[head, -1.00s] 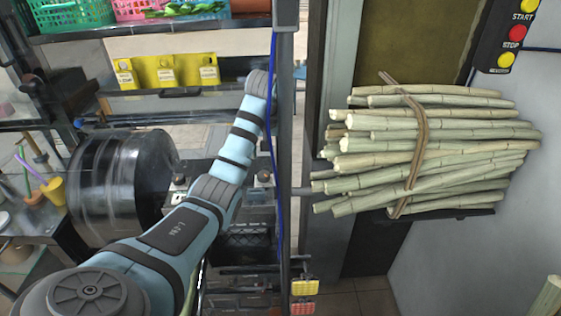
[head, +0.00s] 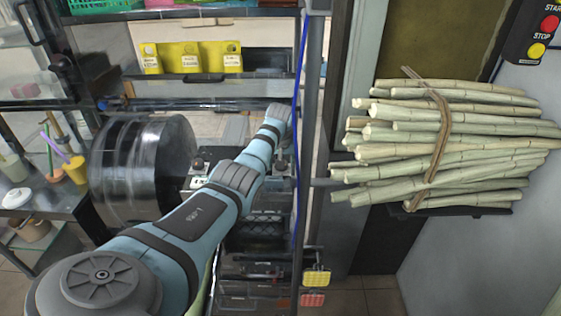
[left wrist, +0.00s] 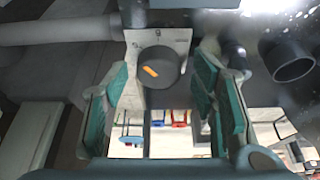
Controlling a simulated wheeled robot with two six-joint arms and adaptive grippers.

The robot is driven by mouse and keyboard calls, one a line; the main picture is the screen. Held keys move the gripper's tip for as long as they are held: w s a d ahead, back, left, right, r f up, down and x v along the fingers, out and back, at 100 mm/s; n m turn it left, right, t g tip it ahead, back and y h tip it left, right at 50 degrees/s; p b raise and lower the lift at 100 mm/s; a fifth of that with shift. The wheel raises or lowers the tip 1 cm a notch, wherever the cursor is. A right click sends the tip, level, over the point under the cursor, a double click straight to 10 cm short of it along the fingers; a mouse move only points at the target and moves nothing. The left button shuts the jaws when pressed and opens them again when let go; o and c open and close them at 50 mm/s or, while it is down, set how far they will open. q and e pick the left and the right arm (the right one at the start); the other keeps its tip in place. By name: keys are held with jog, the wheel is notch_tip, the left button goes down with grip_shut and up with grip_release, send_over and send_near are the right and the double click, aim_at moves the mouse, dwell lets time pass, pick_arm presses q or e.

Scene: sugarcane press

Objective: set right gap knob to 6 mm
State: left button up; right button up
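In the left wrist view, a dark round knob (left wrist: 168,60) with an orange pointer mark stands on a pale plate (left wrist: 132,92). The pointer slants from upper left to lower right. My left gripper (left wrist: 160,88) is open, with a teal-padded finger on each side of the knob and a gap at both sides. In the head view, a small dark knob (head: 281,163) shows right of my left arm, and another (head: 198,163) shows left of it. My right gripper is not in view.
A large dark drum (head: 140,170) stands left of my left arm. A grey upright post (head: 310,120) with a blue cable stands close to its right. Sugarcane stalks (head: 450,145) lie bundled on a shelf. A yellow panel (head: 190,57) is at the back.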

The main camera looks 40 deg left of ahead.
pick_arm(q)
jog(key=shift+s+d+r, duration=0.1)
jog(key=shift+s+r, duration=0.05)
jog(key=shift+s, duration=0.05)
jog(key=c, duration=0.6)
jog(key=shift+w, duration=0.1)
jog(key=c, duration=0.4)
jog(key=shift+c, duration=0.5)
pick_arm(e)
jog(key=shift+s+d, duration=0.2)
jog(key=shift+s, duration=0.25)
pick_arm(q)
jog(key=shift+r+m+p, duration=0.1)
jog(key=shift+m+p, duration=0.5)
jog(key=shift+p, duration=0.05)
jog(key=shift+m+t+h+p, duration=0.3)
jog(key=shift+m+h+p, duration=0.2)
jog(key=shift+m, duration=0.5)
jog(key=shift+f+m+h+b, duration=0.25)
jog(key=shift+m+h+b, duration=0.2)
jog(key=shift+m, duration=0.65)
jog(key=shift+m+h+b, duration=0.35)
jog(key=shift+m+b, duration=0.45)
jog(key=shift+m, duration=0.2)
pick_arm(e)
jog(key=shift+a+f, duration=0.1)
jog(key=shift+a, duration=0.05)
